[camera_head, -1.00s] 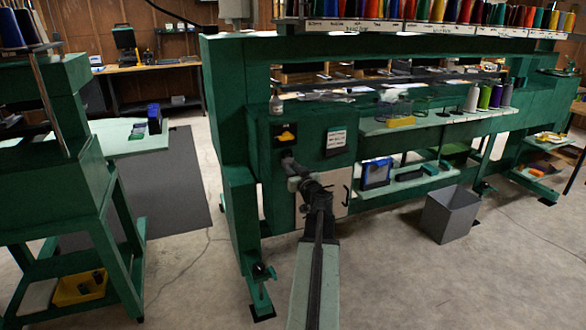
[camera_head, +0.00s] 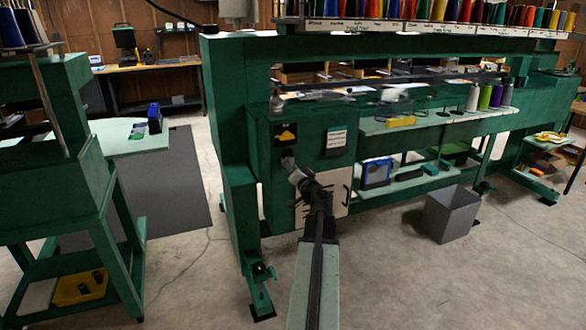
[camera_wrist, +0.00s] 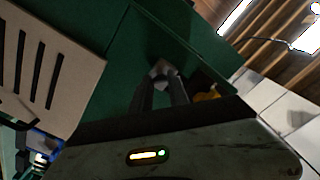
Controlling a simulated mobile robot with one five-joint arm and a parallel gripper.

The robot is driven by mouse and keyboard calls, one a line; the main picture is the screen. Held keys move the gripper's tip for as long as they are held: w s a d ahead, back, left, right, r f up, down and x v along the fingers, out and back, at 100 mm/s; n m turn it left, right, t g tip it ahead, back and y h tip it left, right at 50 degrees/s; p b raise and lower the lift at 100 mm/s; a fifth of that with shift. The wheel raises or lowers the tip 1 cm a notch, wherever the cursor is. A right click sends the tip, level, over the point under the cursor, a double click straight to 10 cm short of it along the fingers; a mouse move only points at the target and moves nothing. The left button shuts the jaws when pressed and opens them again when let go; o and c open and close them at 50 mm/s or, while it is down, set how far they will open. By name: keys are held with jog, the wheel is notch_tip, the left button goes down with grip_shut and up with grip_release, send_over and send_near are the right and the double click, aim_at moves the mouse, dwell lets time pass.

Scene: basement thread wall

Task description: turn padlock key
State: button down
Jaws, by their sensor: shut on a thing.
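My gripper (camera_wrist: 163,84) is shut, its two dark fingers meeting on a small grey piece (camera_wrist: 162,68) against the green machine face. This piece seems to be the padlock key, but it is too small and dark to tell it from the padlock. In the head view my gripper (camera_head: 288,158) reaches the front of the green cabinet (camera_head: 325,118), just below a black panel with a yellow mark (camera_head: 286,134). The padlock's body cannot be made out.
A pale slotted plate (camera_head: 335,192) is on the cabinet beside my arm; it also shows in the wrist view (camera_wrist: 50,70). A grey bin (camera_head: 451,213) stands on the floor at right. A green stand (camera_head: 62,190) is at left. Open floor lies in front.

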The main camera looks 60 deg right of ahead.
jog(key=shift+s+m, duration=0.1)
jog(key=shift+m, duration=4.1)
jog(key=c, duration=1.2)
grip_release()
jog(key=shift+c, duration=0.2)
